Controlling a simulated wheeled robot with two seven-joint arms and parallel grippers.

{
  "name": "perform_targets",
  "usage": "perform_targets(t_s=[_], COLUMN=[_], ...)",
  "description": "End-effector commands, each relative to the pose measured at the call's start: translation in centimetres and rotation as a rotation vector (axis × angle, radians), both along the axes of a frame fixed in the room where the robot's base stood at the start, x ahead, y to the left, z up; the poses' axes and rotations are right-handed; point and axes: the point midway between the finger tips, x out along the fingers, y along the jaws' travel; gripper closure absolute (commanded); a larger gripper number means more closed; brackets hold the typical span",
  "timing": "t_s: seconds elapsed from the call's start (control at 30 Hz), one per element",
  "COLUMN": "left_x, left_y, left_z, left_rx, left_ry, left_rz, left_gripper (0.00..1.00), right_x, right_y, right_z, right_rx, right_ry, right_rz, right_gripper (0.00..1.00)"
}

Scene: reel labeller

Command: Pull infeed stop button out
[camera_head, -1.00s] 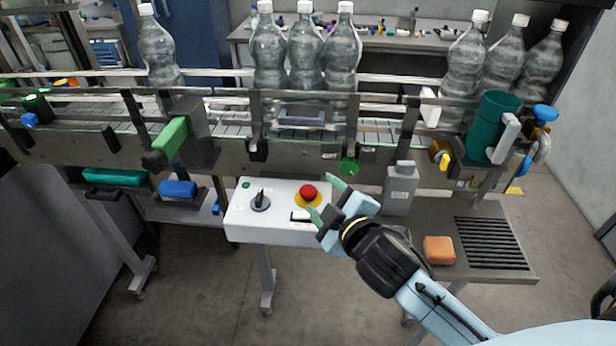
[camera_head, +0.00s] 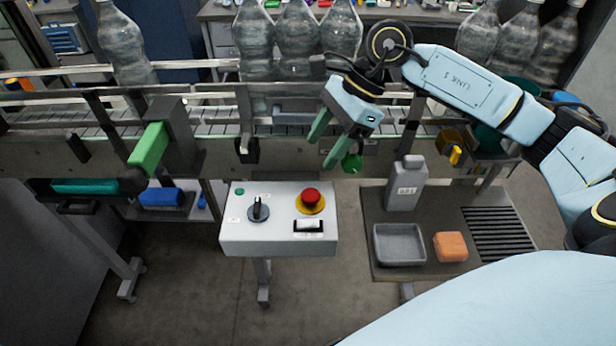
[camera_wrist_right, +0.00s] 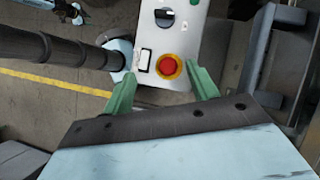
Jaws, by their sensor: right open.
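The red infeed stop button (camera_head: 311,197) sits on a yellow disc on top of the white control box (camera_head: 278,240). In the right wrist view the button (camera_wrist_right: 168,66) lies between and beyond the two green fingers. My right gripper (camera_head: 325,148) is open and empty, above and behind the button, with its green fingers pointing down. It is apart from the button. The fingers also show in the right wrist view (camera_wrist_right: 163,92). My left gripper is not in view.
The box also carries a black rotary knob (camera_head: 258,208) and a white rocker switch (camera_head: 309,225). A grey bottle (camera_head: 405,184), grey tray (camera_head: 399,245) and orange sponge (camera_head: 450,246) stand on the side table. The conveyor (camera_head: 60,150) with clear bottles runs behind.

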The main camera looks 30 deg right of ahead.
Motion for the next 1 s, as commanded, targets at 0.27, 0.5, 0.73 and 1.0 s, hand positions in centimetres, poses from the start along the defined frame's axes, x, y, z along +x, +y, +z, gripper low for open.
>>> perform_targets(t_s=[0.27,0.5,0.73,1.0], left_x=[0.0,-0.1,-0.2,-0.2], left_y=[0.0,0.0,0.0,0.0], left_z=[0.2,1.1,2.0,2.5], left_rx=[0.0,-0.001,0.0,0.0], left_ry=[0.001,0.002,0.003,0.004], left_rz=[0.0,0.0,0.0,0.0], left_gripper=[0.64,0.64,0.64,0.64], right_x=[-0.3,-0.1,0.2,0.5], right_y=[-3.4,-1.5,0.3,1.3], right_z=[-0.7,-4.7,-9.0,-11.8], right_rx=[-0.154,-0.149,-0.147,-0.149], right_ry=[0.022,0.024,0.022,0.019], right_rz=[0.016,0.018,0.016,0.014], right_gripper=[0.41,0.41,0.41,0.41])
